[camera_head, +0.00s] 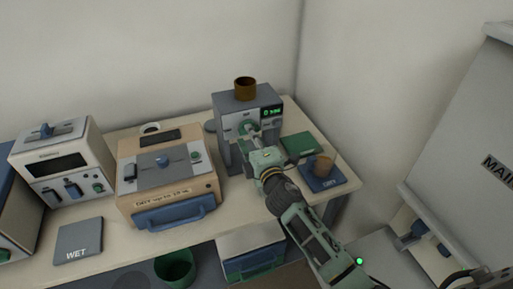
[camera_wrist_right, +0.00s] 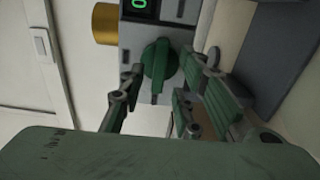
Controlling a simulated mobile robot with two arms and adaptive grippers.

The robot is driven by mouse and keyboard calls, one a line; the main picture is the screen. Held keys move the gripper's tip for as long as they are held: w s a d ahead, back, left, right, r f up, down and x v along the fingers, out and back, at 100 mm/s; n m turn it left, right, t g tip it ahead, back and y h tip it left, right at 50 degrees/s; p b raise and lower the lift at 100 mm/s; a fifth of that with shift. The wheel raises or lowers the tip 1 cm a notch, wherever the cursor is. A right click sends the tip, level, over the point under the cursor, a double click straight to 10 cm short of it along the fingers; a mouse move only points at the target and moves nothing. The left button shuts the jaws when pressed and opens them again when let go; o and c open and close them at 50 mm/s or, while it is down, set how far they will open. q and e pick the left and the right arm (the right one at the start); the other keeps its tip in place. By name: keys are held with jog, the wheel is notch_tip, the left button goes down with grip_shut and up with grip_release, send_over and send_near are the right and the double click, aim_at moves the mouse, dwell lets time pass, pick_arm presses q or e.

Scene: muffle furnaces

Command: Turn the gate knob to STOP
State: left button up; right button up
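The gate knob (camera_wrist_right: 157,66) is a round green knob with a raised grip bar, on the front of the grey machine (camera_head: 234,104). It sits near the machine's lit green display (camera_head: 271,112), which also shows in the right wrist view (camera_wrist_right: 140,4). In the head view the knob is mostly hidden by my right gripper (camera_head: 251,131). In the right wrist view my right gripper (camera_wrist_right: 168,72) is open, its fingers apart on either side of the knob. I cannot tell whether they touch it. The knob's position label is not readable. My left gripper is not in view.
A brown cup (camera_head: 245,89) stands on the machine. A green pad (camera_head: 299,145) and a brown cup (camera_head: 323,165) on a blue mat (camera_head: 321,183) lie to its right. A beige furnace (camera_head: 168,186) stands left. A WET mat (camera_head: 78,240) lies farther left.

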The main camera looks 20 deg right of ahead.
jog(key=s, duration=1.1)
jog(key=shift+d, duration=0.2)
